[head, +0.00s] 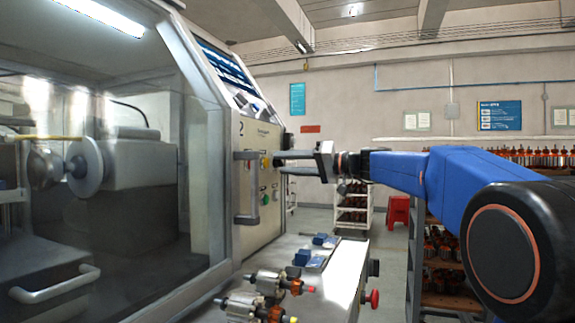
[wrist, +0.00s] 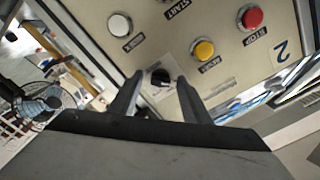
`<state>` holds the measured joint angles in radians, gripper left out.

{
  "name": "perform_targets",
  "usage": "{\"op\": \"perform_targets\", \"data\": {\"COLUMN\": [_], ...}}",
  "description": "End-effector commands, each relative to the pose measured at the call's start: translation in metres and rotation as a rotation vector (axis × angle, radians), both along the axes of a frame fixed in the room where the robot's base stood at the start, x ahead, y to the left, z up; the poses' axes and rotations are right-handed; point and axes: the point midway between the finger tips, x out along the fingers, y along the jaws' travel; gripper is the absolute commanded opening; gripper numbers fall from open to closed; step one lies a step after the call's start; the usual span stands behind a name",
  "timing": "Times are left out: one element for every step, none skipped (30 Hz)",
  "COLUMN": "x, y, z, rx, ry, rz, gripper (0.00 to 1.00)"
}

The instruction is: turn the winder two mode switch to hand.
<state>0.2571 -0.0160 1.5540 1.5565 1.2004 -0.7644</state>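The winder two mode switch (wrist: 160,74) is a black rotary knob on the beige control panel (wrist: 140,50), with a small light plate beside it whose lettering I cannot read. My gripper (wrist: 160,83) is open, with one finger on each side of the knob. I cannot tell whether the fingers touch it. In the head view my gripper (head: 281,158) reaches left to the panel of the machine marked 2 (head: 241,128). The knob is not clearly visible there.
Near the knob are a yellow button (wrist: 204,49), a red stop button (wrist: 251,17) and a white button (wrist: 120,24). A door handle (head: 246,187) stands left of the panel. Below, a bench (head: 345,275) holds armatures (head: 272,283) and blue blocks (head: 302,257).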

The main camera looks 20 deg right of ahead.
Motion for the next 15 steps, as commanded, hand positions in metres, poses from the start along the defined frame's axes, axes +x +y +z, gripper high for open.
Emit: {"op": "perform_targets", "data": {"x": [0.000, 0.000, -0.001, -0.001, -0.002, -0.003, -0.005, -0.006, -0.009, -0.012, -0.015, -0.019, -0.021, -0.025, -0.029], "y": [0.000, 0.000, -0.001, -0.002, -0.003, -0.005, -0.007, -0.010, -0.014, -0.018, -0.022, -0.027, -0.032, -0.036, -0.041], "z": [0.000, 0.000, 0.000, 0.000, 0.001, 0.001, 0.001, 0.001, 0.001, 0.001, 0.001, 0.001, 0.001, 0.001, 0.001], "rx": [0.000, 0.001, 0.001, 0.001, 0.001, 0.001, 0.001, 0.001, 0.001, 0.001, 0.001, 0.001, 0.001, 0.000, 0.000], "ry": [0.000, 0.000, 0.000, 0.000, 0.000, 0.000, 0.000, 0.000, 0.000, 0.000, 0.000, -0.001, 0.000, -0.001, -0.001], "rz": [0.000, -0.001, -0.001, -0.001, -0.001, -0.001, -0.002, -0.002, -0.004, -0.004, -0.004, -0.004, -0.005, -0.004, -0.005], "gripper": [0.43, 0.43, 0.43, 0.43, 0.43, 0.43, 0.43, 0.43, 0.43, 0.43, 0.43, 0.43, 0.43, 0.43, 0.43]}}
